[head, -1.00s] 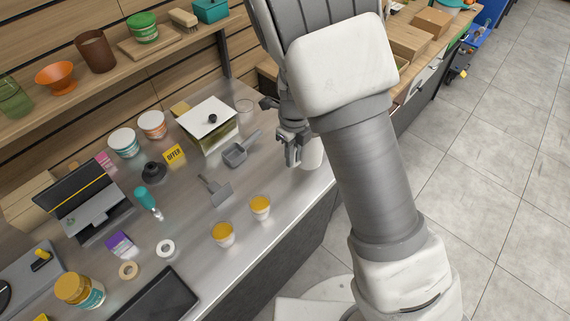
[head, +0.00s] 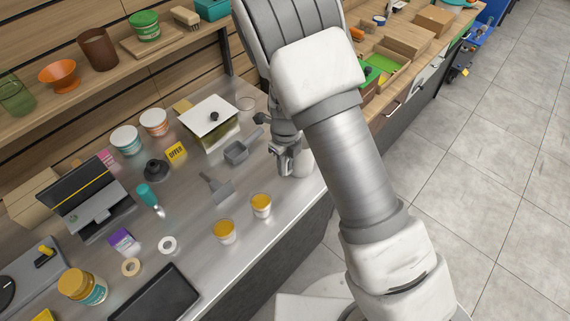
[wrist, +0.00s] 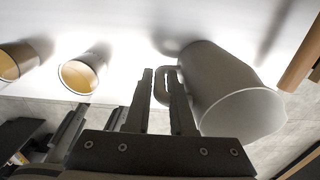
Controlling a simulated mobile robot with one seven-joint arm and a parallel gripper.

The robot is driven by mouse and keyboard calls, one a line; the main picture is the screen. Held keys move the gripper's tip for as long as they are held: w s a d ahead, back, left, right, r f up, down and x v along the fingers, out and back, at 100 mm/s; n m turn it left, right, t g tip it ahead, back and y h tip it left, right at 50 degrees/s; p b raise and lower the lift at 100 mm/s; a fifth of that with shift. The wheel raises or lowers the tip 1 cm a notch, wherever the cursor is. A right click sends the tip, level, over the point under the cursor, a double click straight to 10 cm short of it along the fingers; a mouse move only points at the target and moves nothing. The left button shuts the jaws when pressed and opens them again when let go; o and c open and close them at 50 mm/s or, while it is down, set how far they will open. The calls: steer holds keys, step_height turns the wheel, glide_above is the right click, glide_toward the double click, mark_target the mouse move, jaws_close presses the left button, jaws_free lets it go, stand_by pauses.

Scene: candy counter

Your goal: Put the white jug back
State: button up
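The white jug (head: 303,163) is at the right edge of the steel counter, partly hidden behind my arm in the head view. In the wrist view the jug (wrist: 235,95) shows grey in shadow, with its open rim towards the camera. My gripper (head: 284,160) is at the jug's left side. In the wrist view, the fingers of my gripper (wrist: 160,78) are on either side of the jug's handle, close about it. I cannot tell whether the jug's base touches the counter.
Two cups with yellow contents, one nearer (head: 224,231) and one closer to the jug (head: 261,205), stand left of my gripper. A grey scoop (head: 238,152), a flat scraper (head: 219,190) and a lidded glass box (head: 211,120) lie behind. Bare counter (head: 285,212) lies in front.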

steer(key=o, duration=0.3)
steer(key=shift+r, duration=0.2)
step_height(320, 180, up, 12)
steer(key=shift+r, duration=0.15)
steer(key=s+d+r+n+t+y, duration=0.1)
steer(key=s+d+r+n, duration=0.4)
steer(key=r, duration=0.3)
steer(key=s+d+r+n+t+y, duration=0.1)
steer(key=s+d+r+n, duration=0.2)
steer(key=d+r+n, duration=0.4)
steer(key=shift+s+d+r+n+t+h, duration=0.5)
steer(key=shift+s+d+r+n, duration=0.55)
steer(key=shift+s+n, duration=1.05)
steer(key=shift+s+d+r+n+t+h, duration=0.15)
steer(key=shift+s+d+r+n+t, duration=0.75)
steer(key=shift+s+n, duration=1.25)
steer(key=shift+s+d+r+n+t+h, duration=0.4)
steer(key=shift+s+d+r+n, duration=1.05)
steer(key=shift+n, duration=1.1)
